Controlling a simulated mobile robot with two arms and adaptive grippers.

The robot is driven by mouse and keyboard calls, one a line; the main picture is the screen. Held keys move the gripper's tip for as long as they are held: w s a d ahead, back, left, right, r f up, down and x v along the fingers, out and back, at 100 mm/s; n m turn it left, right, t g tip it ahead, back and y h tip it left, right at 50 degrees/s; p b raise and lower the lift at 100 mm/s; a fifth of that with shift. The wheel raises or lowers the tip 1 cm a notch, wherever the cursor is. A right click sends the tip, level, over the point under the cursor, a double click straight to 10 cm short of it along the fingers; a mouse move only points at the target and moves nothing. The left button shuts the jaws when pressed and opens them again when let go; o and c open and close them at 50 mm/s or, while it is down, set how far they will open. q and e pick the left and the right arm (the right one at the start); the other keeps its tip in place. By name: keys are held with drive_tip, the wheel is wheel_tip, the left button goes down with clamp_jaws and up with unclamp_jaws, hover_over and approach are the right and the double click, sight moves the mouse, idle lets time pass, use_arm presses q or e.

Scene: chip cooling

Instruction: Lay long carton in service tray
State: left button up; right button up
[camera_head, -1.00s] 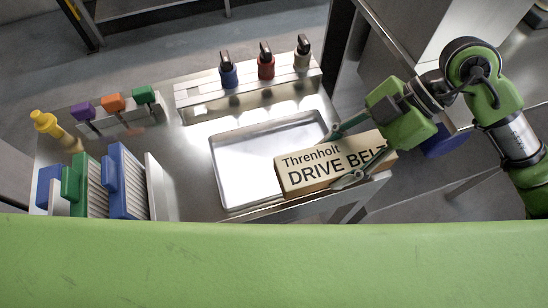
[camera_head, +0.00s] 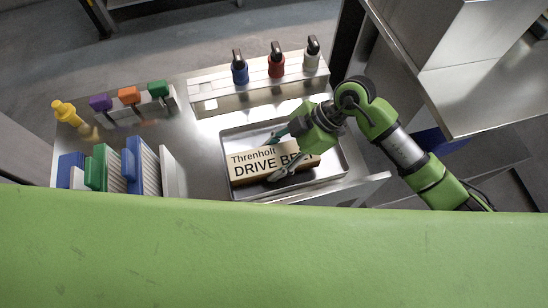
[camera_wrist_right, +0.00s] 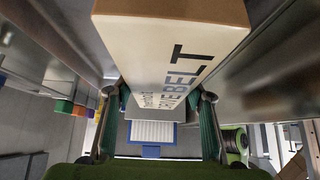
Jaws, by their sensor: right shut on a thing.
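The long carton (camera_head: 258,167), tan with "Threnholt DRIVE BELT" lettering, is over the service tray (camera_head: 337,170), a shallow silver metal tray on the bench. My right gripper (camera_head: 279,156) is shut on the carton, with its fingers on either side of it. In the right wrist view the carton (camera_wrist_right: 172,30) runs away between the fingers of the right gripper (camera_wrist_right: 158,112). I cannot tell whether the carton touches the tray floor. My left gripper is not in view.
A metal rack with blue, red and white-handled items (camera_head: 276,62) stands behind the tray. Colored panels (camera_head: 105,168) stand to the left, near a yellow bottle (camera_head: 68,113) and small purple, orange and green clips (camera_head: 128,96). A metal shelf (camera_head: 480,95) is at the right.

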drive_tip(key=shift+f, duration=0.85)
drive_tip(key=shift+f, duration=0.1)
drive_tip(key=o, duration=1.4)
drive_tip(key=shift+c, duration=0.2)
drive_tip(key=shift+d, duration=0.1)
